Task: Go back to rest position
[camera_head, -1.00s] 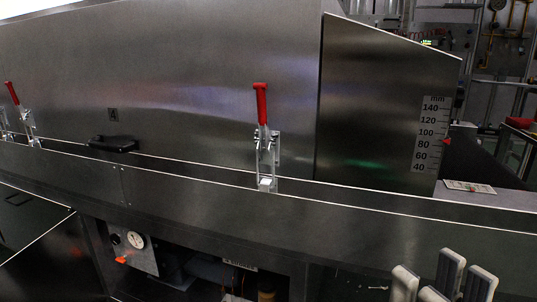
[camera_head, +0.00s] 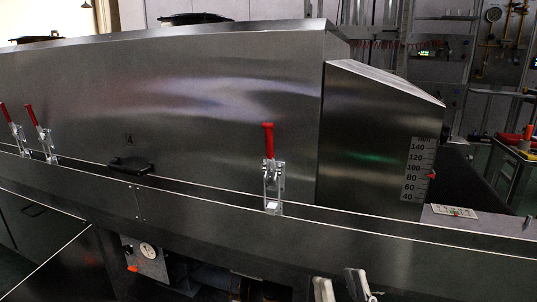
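The tips of my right gripper (camera_head: 340,285) show at the bottom edge, right of centre, in front of the dryer's lower side. Its pale fingertips stand apart with a gap between them, and nothing shows in the gap. The rest of that gripper is cut off by the frame. My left gripper is not in view. The tunnel dryer's large metal hood (camera_head: 225,100) fills the middle of the view and sits closed down along the frame rail (camera_head: 200,208).
Toggle clamps with red handles stand upright along the rail, one near the middle (camera_head: 269,170) and two at the left. A black handle (camera_head: 131,165) is on the hood. A millimetre scale (camera_head: 418,170) marks the right end.

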